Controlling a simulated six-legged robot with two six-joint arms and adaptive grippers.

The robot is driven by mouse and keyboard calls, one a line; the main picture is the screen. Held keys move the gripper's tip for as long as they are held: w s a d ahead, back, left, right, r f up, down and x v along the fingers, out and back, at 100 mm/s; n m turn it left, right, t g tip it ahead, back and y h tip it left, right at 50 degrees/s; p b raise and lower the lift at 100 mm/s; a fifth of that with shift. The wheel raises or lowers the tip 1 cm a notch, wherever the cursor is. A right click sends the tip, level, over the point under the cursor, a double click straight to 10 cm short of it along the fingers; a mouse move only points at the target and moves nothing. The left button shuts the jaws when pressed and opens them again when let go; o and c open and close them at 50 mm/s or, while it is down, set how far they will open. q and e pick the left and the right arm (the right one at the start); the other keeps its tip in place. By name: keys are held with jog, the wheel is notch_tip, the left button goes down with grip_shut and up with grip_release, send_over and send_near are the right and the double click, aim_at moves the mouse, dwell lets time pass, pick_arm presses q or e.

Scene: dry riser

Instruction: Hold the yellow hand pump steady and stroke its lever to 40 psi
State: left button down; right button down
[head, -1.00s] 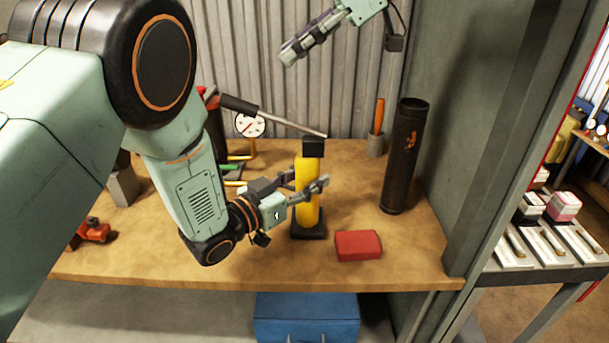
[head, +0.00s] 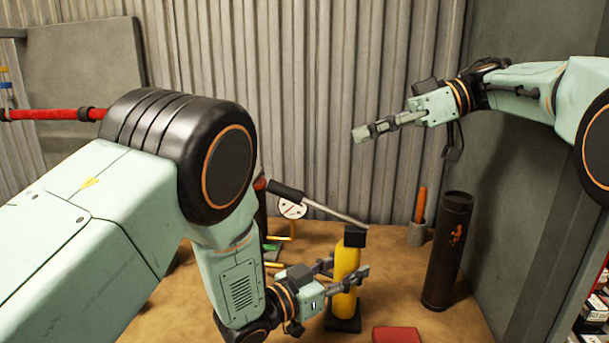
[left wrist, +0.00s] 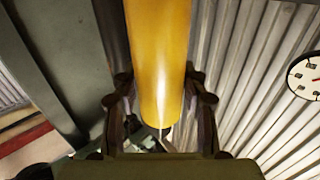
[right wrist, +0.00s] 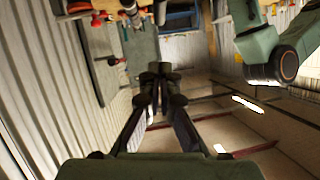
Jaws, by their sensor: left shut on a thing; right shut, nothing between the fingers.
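The yellow hand pump (head: 346,268) stands upright on its dark foot (head: 343,325) on the bench. My left gripper (head: 345,274) is shut around its yellow body, which also fills the gap between the fingers in the left wrist view (left wrist: 160,60). The pump's lever (head: 335,213) slopes from the black head up to a black grip (head: 287,191) at the left. A white gauge (head: 292,208) shows behind it; its reading is too small to tell. My right gripper (head: 360,134) is shut and empty, above the pump and apart from the lever. Its fingertips meet in the right wrist view (right wrist: 160,82).
A dark tube (head: 447,250) stands at the right by the grey side wall. A grey holder (head: 417,233) with an orange-handled tool stands behind it. A red block (head: 397,335) lies in front. Corrugated wall (head: 310,80) backs the bench (head: 400,290). Air around the lever grip looks clear.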

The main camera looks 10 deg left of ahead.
send_over(298, 191)
jog(key=w+d, duration=0.2)
notch_tip(298, 191, down, 4)
jog(key=shift+s+a+f, duration=0.15)
jog(key=shift+s+f, duration=0.05)
jog(key=shift+f, duration=0.4)
jog(key=shift+s+a+f, duration=0.15)
jog(key=shift+f, duration=0.45)
jog(key=shift+s+a+f, duration=0.15)
jog(key=shift+s+f, duration=0.05)
jog(key=shift+f, duration=0.4)
jog(key=shift+h, duration=0.8)
jog(key=a+f, duration=0.1)
jog(key=f, duration=0.1)
jog(key=a+f, duration=0.2)
jog(key=shift+a+f, duration=0.1)
jog(key=shift+f, duration=0.05)
jog(key=shift+a+f+h, duration=0.15)
jog(key=shift+f+h, duration=0.35)
jog(key=shift+f, duration=0.05)
